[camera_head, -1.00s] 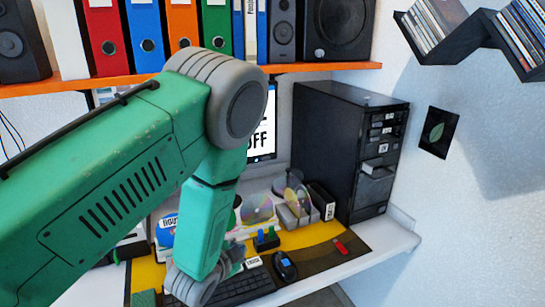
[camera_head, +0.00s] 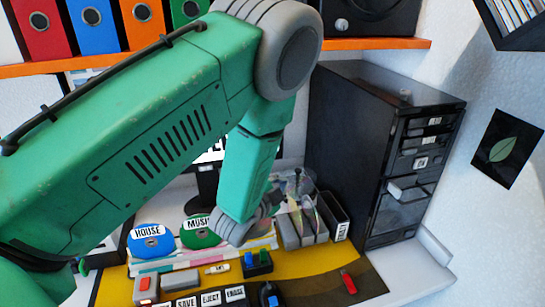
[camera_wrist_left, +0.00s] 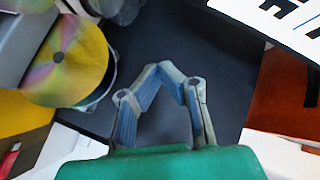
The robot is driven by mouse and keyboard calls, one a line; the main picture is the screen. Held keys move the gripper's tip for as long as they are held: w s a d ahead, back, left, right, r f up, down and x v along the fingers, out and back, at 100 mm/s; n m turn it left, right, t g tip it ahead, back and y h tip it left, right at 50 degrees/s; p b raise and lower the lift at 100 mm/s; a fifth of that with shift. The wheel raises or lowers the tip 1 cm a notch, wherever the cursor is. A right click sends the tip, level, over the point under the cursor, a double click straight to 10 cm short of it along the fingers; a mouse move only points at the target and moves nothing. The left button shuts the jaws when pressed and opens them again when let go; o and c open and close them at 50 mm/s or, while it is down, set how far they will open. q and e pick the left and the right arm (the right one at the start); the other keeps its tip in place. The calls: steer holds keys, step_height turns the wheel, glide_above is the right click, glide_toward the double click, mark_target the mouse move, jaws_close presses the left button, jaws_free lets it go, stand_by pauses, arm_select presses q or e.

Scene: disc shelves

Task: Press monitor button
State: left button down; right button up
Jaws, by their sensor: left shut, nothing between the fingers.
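The monitor (camera_head: 207,182) stands behind my left arm in the head view. Only a strip of its white screen with black letters and its dark stand show; my arm hides the rest. I cannot make out its button. My left gripper (camera_head: 268,203) is in front of the desk's back area, to the right of the monitor stand and above the disc holders. In the left wrist view its fingertips (camera_wrist_left: 168,72) are together, with nothing between them, in front of a dark surface. A white panel with black letters (camera_wrist_left: 268,15) shows at the top right there.
A black computer tower (camera_head: 360,150) stands to the right of the gripper. Disc holders (camera_head: 300,230) stand below it. Labelled discs (camera_head: 150,240), a block with blue and green pegs (camera_head: 257,262) and a red item (camera_head: 348,282) are on the desk. Binders stand on an orange shelf (camera_head: 385,43) above.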

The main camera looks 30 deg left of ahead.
arm_select(q)
steer(key=w+a+b, duration=0.1)
steer(key=w+a, duration=0.4)
steer(key=a, duration=0.2)
steer(key=shift+w+a+f, duration=0.2)
steer(key=shift+w+a, duration=0.05)
steer(key=shift+w, duration=0.15)
stand_by(0.3)
steer(key=shift+d, duration=0.25)
steer(key=shift+a, duration=0.15)
stand_by(0.5)
steer(key=shift+w+a+r, duration=0.15)
steer(key=shift+w+a, duration=0.35)
steer(key=shift+a, duration=0.05)
stand_by(1.0)
stand_by(0.3)
steer(key=shift+s+d, duration=0.6)
steer(key=shift+d, duration=0.05)
